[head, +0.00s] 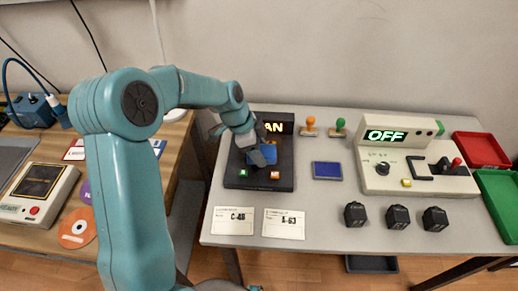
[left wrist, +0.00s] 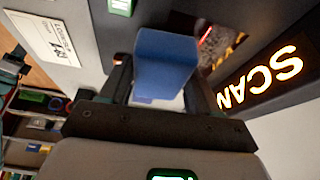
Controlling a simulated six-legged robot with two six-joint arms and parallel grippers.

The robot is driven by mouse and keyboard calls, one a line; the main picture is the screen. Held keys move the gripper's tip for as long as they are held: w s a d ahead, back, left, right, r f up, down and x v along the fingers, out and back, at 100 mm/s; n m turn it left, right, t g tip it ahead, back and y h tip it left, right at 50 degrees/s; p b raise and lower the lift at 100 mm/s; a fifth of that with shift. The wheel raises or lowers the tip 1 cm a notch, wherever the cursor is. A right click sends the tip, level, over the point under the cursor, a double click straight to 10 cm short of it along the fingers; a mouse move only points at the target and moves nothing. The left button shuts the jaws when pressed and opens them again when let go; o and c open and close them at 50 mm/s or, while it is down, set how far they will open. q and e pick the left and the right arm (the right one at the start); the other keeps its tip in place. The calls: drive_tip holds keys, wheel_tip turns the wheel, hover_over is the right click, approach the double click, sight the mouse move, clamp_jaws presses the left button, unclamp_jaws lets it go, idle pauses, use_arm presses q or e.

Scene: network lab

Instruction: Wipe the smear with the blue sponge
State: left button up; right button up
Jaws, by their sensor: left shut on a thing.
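My left gripper (head: 258,148) is over the black scanner (head: 285,185) on the grey table. It is shut on the blue sponge (head: 264,158), which hides part of the scanner top. In the left wrist view the sponge (left wrist: 165,68) sits between the two fingers. Beyond its right side is a dark, speckled reddish patch (left wrist: 217,45) on the scanner; I cannot tell if this is the smear. Whether the sponge touches the scanner is unclear. My right gripper is not in view.
The scanner has a lit sign (head: 274,127), a green button (head: 243,174) and an orange button (head: 275,175). A blue pad (head: 327,170), two stamps (head: 309,127), two label cards (head: 284,224) and black cubes (head: 397,217) lie nearby. A white OFF panel (head: 400,150) stands right.

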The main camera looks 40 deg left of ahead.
use_arm(q)
drive_tip(key=shift+f+b, duration=1.05)
